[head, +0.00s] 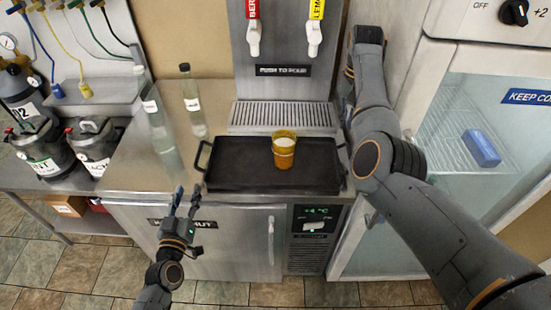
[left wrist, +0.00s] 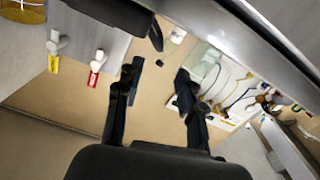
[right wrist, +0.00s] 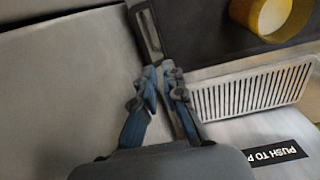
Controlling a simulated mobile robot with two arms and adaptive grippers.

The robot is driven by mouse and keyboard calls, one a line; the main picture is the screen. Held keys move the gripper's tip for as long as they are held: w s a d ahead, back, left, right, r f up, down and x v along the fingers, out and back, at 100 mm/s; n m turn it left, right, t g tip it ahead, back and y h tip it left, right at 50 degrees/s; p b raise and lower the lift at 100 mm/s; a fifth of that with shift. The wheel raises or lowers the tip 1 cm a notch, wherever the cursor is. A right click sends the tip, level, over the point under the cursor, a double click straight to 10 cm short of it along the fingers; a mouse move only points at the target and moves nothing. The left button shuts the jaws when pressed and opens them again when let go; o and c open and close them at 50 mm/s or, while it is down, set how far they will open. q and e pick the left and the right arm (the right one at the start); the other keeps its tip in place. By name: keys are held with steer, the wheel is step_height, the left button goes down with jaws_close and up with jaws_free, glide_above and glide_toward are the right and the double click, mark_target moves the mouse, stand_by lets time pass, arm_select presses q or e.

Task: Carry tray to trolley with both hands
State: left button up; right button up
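The dark tray (head: 235,178) lies flat on the steel counter below the drink taps, with an amber cup (head: 284,150) of pale-topped drink standing on it. My left gripper (head: 184,196) is open and empty, just left of and in front of the tray's left handle (head: 203,155). In the left wrist view that handle (left wrist: 156,36) is beyond the spread fingers, apart from them. My right gripper (right wrist: 160,72) is hidden behind my arm in the head view. In the right wrist view its fingers are close together at the tray's other handle (right wrist: 147,32) and appear closed on it. No trolley is visible.
Two clear bottles (head: 192,100) (head: 160,125) are left of the tray. The drip grille (head: 283,114) is directly behind it. A glass-door fridge (head: 450,200) stands to the right. Lidded buckets (head: 40,145) sit on the left bench. Tiled floor (head: 75,275) is open in front.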

mark_target(196, 160)
arm_select(q)
steer(key=shift+s+r, duration=0.1)
steer(key=shift+s, duration=0.05)
arm_select(e)
steer(key=shift+s+r, duration=0.1)
steer(key=shift+s, duration=0.05)
steer(key=shift+s+a, duration=0.1)
